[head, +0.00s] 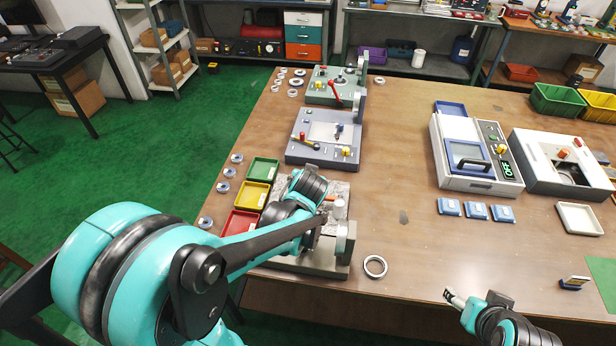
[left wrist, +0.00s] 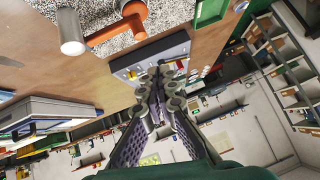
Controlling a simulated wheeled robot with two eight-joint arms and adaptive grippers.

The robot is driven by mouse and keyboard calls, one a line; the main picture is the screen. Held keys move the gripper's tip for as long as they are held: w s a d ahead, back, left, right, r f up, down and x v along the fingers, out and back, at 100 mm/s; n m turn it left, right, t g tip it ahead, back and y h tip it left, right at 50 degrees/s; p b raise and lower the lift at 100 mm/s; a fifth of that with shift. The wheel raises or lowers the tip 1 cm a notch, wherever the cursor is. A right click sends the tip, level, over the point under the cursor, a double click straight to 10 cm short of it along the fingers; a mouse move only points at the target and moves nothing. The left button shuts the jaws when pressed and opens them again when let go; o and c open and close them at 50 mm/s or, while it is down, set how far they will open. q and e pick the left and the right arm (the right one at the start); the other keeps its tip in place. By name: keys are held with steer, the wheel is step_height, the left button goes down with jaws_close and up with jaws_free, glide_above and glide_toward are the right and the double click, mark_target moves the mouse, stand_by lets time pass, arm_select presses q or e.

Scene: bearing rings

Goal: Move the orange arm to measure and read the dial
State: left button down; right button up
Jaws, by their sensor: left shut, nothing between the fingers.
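The measuring station has a speckled granite plate (head: 335,188) on a grey base at the table's front edge. Its orange arm (head: 330,197) is largely covered by my left arm in the head view. In the left wrist view the orange arm (left wrist: 115,32) lies over the speckled plate beside a grey cylindrical post (left wrist: 70,32). My left gripper (left wrist: 163,85) is shut and empty, apart from the orange arm in that view. In the head view its fingers are hidden by my wrist. No dial face is readable. My right gripper (head: 455,298) is low at the right, its finger opening unclear.
A bearing ring (head: 375,266) lies right of the station; several more lie along the left edge. Red (head: 240,223), yellow (head: 255,196) and green (head: 263,171) trays stand left of it. A grey-blue station (head: 323,137) is behind.

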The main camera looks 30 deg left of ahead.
arm_select(q)
steer(key=v, duration=0.1)
steer(key=p+v, duration=0.1)
steer(key=v, duration=0.3)
steer(key=shift+s+a, duration=0.1)
steer(key=shift+a, duration=0.3)
steer(key=s+d+f+m+h+b, duration=0.1)
steer(key=s+d+h+b, duration=0.1)
steer(key=s+d, duration=0.2)
steer(key=s+d+f+m+g+h+b, duration=0.1)
steer(key=s+d, duration=0.4)
steer(key=s, duration=0.6)
steer(key=shift+d+h+b, duration=0.25)
steer(key=shift+h+b, duration=0.15)
steer(key=shift+h, duration=0.3)
